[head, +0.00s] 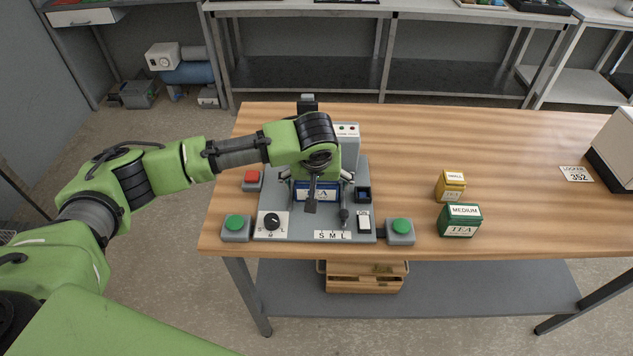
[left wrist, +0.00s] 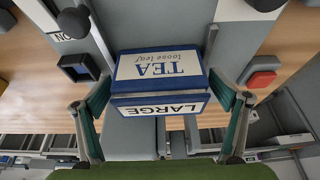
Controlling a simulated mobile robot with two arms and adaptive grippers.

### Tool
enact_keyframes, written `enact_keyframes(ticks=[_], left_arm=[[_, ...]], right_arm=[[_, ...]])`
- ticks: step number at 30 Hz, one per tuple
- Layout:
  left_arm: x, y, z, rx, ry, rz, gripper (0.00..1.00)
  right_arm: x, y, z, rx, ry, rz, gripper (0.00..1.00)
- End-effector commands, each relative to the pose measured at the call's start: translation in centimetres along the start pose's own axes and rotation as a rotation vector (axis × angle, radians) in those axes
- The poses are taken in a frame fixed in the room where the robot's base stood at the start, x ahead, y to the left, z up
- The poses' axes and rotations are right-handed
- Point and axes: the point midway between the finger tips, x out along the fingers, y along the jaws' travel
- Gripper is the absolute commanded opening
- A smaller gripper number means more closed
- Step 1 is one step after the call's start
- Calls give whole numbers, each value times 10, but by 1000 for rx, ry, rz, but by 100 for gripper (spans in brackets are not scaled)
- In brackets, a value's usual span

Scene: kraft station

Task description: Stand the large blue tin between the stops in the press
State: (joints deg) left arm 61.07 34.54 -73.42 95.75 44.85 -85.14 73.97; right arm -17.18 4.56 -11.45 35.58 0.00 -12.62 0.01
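The large blue tin (head: 316,195), with white TEA and LARGE labels, is at the press (head: 362,190), over its grey base plate. In the left wrist view the tin (left wrist: 160,70) fills the middle, its LARGE lid edge toward the camera. My left gripper (head: 318,188) is over the tin from above. My wrist and the tin cover most of the press's middle, so the stops and the tin's underside cannot be made out clearly. My right gripper is not in view.
A green tin (head: 460,221) and a yellow tin (head: 450,186) stand right.

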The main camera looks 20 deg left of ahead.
Motion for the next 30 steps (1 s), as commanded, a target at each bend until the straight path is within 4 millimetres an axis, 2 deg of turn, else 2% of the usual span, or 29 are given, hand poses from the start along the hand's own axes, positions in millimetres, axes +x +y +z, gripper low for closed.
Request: enact_keyframes(ticks=[8,11,14,24,30], left_arm=[[-2,0,-1,0,2,0,89],[-8,1,-2,0,2,2,89],[-24,1,-1,0,2,4,89],[-95,1,-2,0,4,3,89],[-118,1,-2,0,2,1,89]], right_arm=[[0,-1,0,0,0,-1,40],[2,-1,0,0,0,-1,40],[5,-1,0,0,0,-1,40],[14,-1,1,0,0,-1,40],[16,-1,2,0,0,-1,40]])
